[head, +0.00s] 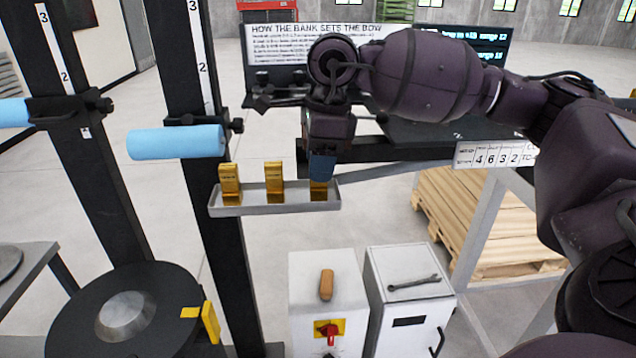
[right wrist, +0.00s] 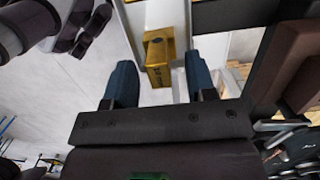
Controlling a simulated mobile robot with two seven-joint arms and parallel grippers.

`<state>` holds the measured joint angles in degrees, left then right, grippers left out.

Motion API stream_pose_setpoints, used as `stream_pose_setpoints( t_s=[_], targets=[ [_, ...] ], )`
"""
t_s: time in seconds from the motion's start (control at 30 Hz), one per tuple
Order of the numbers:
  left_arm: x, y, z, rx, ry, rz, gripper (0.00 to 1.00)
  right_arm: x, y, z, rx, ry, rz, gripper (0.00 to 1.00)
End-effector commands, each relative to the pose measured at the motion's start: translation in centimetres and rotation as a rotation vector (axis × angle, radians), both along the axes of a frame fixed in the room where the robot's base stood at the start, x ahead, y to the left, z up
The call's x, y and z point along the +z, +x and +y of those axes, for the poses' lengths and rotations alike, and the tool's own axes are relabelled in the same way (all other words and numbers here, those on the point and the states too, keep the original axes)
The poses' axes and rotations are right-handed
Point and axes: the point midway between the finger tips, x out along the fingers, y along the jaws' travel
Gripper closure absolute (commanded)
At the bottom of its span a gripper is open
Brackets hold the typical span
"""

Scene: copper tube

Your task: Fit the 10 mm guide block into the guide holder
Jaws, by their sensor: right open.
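Three gold guide blocks stand in a row on a narrow grey tray (head: 275,208): the left block (head: 229,180), the middle block (head: 274,178) and the right block (head: 319,193). I cannot read which is the 10 mm one. My right gripper (head: 322,170) points down over the right block and hides its top. In the right wrist view my right gripper (right wrist: 159,62) is open, its blue fingers apart, with a gold block (right wrist: 158,62) showing beyond the gap. A yellow bracket (head: 210,323) stands at the black disc's edge; I cannot tell whether it is the guide holder. My left gripper is not in view.
Black posts carry blue rollers (head: 176,142) left of the tray. A black disc (head: 125,312) lies at lower left. Two cabinets stand below, one with a red switch (head: 328,331), one with a wrench (head: 414,283). A wooden pallet stack (head: 480,225) is at right.

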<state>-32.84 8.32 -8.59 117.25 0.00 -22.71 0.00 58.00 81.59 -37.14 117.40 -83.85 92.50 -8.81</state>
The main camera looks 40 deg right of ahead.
Motion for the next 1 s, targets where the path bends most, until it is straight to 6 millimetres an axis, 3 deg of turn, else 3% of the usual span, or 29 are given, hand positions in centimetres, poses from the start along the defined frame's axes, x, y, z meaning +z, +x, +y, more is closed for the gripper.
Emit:
stream_pose_setpoints(
  t_s=[0.1,0.33,0.67,1.0],
  targets=[
    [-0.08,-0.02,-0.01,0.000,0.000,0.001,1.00,-1.08,0.07,0.13,0.001,0.000,0.000,0.49],
    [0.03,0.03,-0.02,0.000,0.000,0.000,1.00,-1.11,0.07,0.15,0.001,0.000,-0.001,0.50],
    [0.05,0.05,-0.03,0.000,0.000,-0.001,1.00,-1.10,0.08,0.15,0.001,0.000,-0.001,1.00],
    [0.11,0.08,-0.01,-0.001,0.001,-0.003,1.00,-0.74,0.11,0.16,0.001,0.001,-0.003,1.00]
  ],
)
